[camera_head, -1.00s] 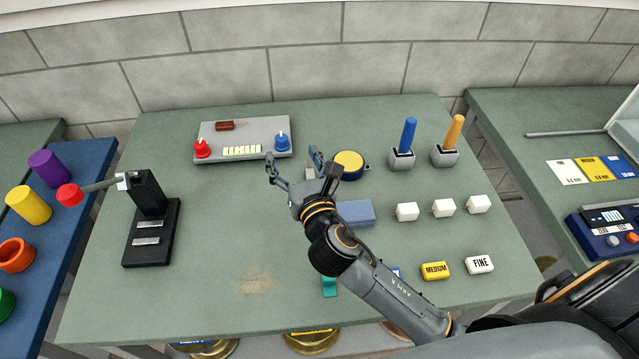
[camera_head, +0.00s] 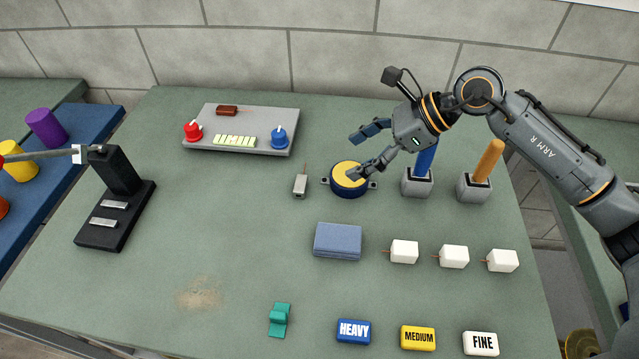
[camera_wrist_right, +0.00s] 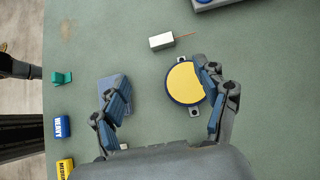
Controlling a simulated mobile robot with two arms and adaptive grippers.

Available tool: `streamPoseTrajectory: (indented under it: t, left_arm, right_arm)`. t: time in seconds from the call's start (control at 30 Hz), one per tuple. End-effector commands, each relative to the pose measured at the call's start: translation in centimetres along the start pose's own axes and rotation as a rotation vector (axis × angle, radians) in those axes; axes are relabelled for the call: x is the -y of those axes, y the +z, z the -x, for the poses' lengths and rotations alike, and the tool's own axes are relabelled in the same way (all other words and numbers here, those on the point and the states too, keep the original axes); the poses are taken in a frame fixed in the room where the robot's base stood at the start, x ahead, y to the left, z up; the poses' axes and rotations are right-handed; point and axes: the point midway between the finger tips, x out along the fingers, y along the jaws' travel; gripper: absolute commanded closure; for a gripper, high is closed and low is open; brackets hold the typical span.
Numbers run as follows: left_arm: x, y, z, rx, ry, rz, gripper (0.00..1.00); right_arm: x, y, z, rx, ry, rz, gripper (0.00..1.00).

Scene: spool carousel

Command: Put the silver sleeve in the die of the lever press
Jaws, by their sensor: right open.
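The silver sleeve (camera_head: 300,186) is a small silver block with a thin reddish wire at one end. It lies on the green table left of the yellow disc, and shows in the wrist view (camera_wrist_right: 162,41). The black lever press (camera_head: 122,170) stands at the left, its lever reaching past the left edge. Two silver pieces lie on its base, one of them at the front (camera_head: 103,223); I cannot tell which part is the die. My right gripper (camera_head: 354,156) is open and empty above the yellow disc, right of the sleeve. My left gripper is not in view.
The yellow-topped disc (camera_head: 347,178) is below the gripper. A grey panel (camera_head: 285,119) with knobs stands behind. Blue and orange handles (camera_head: 488,160) rise in grey holders at the right. A blue pad (camera_head: 338,240) and white blocks (camera_head: 404,251) lie in front. The table between sleeve and press is clear.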

Motion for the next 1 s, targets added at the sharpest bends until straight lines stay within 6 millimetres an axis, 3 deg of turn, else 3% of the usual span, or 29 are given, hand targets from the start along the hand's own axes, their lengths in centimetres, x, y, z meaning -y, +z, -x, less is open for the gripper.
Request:
streamPoseTrajectory:
  t: [0.13, 0.43, 0.73, 1.0]
  left_arm:
    - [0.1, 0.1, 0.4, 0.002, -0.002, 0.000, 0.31]
    - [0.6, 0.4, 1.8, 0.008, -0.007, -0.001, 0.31]
    - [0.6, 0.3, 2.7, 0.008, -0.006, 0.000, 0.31]
    - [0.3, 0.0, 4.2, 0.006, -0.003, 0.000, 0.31]
  right_arm:
    - [0.1, -0.5, -0.9, -0.029, 0.003, -0.016, 0.26]
    - [0.0, -0.5, -6.6, -0.025, 0.004, -0.013, 0.26]
    - [0.1, -0.5, -9.1, -0.024, 0.004, -0.014, 0.26]
    - [0.3, -0.5, -13.0, -0.024, 0.004, -0.013, 0.26]
